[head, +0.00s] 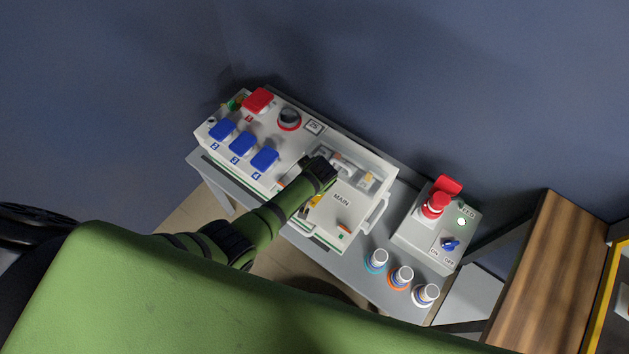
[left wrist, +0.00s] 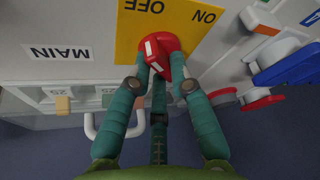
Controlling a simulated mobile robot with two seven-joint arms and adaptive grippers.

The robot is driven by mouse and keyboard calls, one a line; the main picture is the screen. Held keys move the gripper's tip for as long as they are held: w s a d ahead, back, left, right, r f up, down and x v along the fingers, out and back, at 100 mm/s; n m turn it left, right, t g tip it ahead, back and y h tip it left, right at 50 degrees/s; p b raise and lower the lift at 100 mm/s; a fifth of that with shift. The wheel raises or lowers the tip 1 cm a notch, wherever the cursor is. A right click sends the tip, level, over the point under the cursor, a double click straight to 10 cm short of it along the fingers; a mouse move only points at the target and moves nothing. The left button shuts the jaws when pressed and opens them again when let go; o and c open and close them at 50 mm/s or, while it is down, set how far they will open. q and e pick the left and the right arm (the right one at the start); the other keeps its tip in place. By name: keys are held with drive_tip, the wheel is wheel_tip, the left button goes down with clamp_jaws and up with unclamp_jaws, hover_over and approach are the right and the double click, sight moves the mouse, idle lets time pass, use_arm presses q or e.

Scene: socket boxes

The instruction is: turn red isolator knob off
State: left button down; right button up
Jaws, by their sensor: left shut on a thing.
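The red isolator knob (left wrist: 165,52) sits on a yellow plate (left wrist: 188,42) marked ON and OFF, on the box face with the MAIN label. A white mark shows on the knob; I cannot tell surely which label it points to. My left gripper (left wrist: 163,74) has its teal fingers closed around the knob. In the head view my left gripper (head: 318,178) is over the white socket box (head: 362,212) and hides the knob; only a bit of the yellow plate (head: 316,200) shows. My right gripper is not in view.
The socket box has blue covers (head: 243,144), a red cover (head: 258,101) and a side handle (head: 376,214). A smaller box (head: 412,240) with a red button (head: 436,204) and blue switch (head: 450,244) stands right. Several plugs, one orange-ringed (head: 400,277), stand on the grey table.

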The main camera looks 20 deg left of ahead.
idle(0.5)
use_arm(q)
drive_tip(key=c, duration=1.1)
unclamp_jaws()
drive_tip(key=v, duration=1.2)
drive_tip(key=shift+w, duration=0.15)
